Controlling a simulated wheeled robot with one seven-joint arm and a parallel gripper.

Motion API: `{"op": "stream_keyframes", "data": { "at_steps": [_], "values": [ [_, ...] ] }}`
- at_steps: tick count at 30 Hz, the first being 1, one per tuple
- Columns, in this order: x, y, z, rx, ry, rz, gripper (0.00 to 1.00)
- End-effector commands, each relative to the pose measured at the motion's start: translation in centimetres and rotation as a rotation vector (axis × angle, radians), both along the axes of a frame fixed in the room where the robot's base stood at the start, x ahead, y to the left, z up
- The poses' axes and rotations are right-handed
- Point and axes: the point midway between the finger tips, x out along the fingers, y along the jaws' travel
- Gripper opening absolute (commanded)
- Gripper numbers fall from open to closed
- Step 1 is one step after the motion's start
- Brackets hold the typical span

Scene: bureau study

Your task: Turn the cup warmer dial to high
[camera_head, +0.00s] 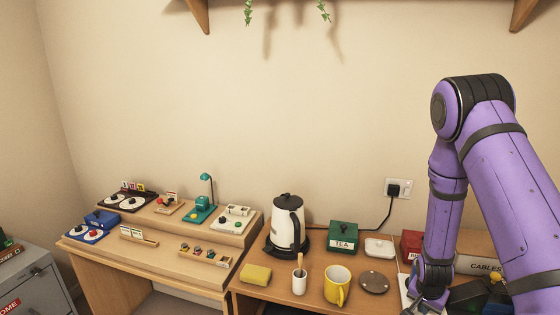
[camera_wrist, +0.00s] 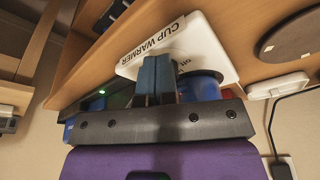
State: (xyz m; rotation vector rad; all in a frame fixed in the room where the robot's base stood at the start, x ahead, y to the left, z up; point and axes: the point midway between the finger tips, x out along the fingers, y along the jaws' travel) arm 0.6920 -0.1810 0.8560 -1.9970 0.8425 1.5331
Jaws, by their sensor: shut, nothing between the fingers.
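The cup warmer (camera_wrist: 200,45) is a white plate with "CUP WARMER" printed on it, seen close up in the wrist view. A small printed mark, perhaps "off", shows beside my fingers. My gripper (camera_wrist: 156,68) is shut and empty, with its dark blue fingertips over the plate just beside the lettering. I cannot tell whether they touch it. The dial is not clearly seen; my fingers seem to hide it, so its setting cannot be read. In the head view only a white edge of the warmer (camera_head: 405,294) shows beside my arm, which hides the rest.
A dark round coaster (camera_head: 374,283) lies left of the warmer, with a yellow mug (camera_head: 337,286) beyond it. Behind are a white lidded box (camera_head: 379,248), a red box (camera_head: 411,244) and a "CABLES" box (camera_head: 480,265). A blue round object (camera_wrist: 207,84) shows beside my fingers.

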Motion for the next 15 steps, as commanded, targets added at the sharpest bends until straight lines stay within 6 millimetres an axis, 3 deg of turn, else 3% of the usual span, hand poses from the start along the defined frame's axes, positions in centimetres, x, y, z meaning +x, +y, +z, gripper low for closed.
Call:
{"op": "stream_keyframes", "data": {
  "at_steps": [15],
  "values": [
    [-0.03,0.37,-0.61,0.002,0.013,0.003,0.0]
  ]
}}
